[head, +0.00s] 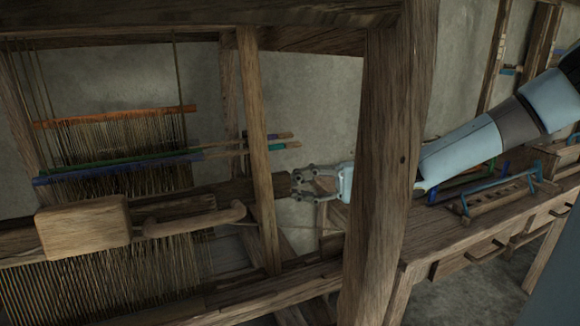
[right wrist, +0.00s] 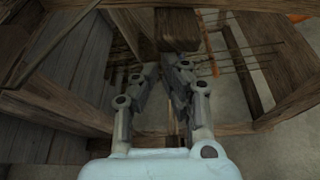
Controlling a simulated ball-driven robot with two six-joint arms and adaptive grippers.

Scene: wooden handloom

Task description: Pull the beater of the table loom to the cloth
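The table loom is a wooden frame (head: 257,150) with upright posts. A dark wooden bar (head: 235,191), which appears to be the beater, crosses the threads (head: 120,143) and sticks out past a post on its right. My right gripper (head: 296,186) is at that protruding end; I cannot tell if they touch. In the right wrist view its fingers (right wrist: 163,66) are close together with a narrow gap, just short of a wooden block end (right wrist: 178,30). Nothing shows clearly between them. The cloth is not clearly distinguishable. My left gripper is not in view.
A thick post (head: 387,150) stands in front of my right forearm. Green and blue rods (head: 120,164) and an orange bar (head: 115,116) cross the threads. A pale block (head: 84,228) and a rounded handle (head: 195,219) lie nearer. A bench with drawers (head: 470,262) stands right.

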